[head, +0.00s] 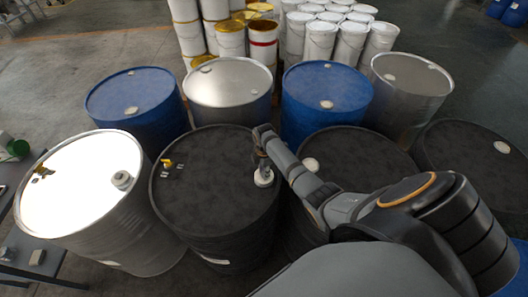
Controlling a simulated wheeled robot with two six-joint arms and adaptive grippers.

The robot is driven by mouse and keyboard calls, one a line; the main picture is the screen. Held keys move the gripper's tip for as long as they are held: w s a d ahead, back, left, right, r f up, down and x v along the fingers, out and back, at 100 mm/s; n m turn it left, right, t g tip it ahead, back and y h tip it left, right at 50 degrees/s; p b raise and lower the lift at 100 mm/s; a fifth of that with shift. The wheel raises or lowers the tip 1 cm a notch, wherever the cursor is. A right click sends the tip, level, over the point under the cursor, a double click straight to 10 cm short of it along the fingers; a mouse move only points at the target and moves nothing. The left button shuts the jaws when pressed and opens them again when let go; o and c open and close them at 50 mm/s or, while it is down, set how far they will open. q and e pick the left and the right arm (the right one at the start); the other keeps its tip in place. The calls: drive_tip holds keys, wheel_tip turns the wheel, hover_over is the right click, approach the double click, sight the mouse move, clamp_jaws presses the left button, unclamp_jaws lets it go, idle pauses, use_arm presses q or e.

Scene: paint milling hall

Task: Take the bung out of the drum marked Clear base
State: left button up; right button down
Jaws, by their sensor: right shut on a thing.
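My right gripper (262,170) reaches over the black drum (212,205) at the front centre and is shut on a pale round bung (264,179) at the right side of its lid. The gripper partly hides the bung, and I cannot tell whether it is seated or lifted. A yellow fitting (167,163) stands on the left of the same lid. No marking reading Clear base is legible; a pale label on this drum's front is too small to read. My left gripper is not in view.
A white-topped steel drum (85,185) stands close on the left, another black drum (360,155) on the right under my arm. Blue drums (130,92) and a steel drum (228,80) stand behind. White pails (320,40) are stacked at the back. A grey table edge (50,272) is at lower left.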

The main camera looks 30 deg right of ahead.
drive_tip(key=shift+r, duration=1.5)
drive_tip(key=shift+r, duration=2.55)
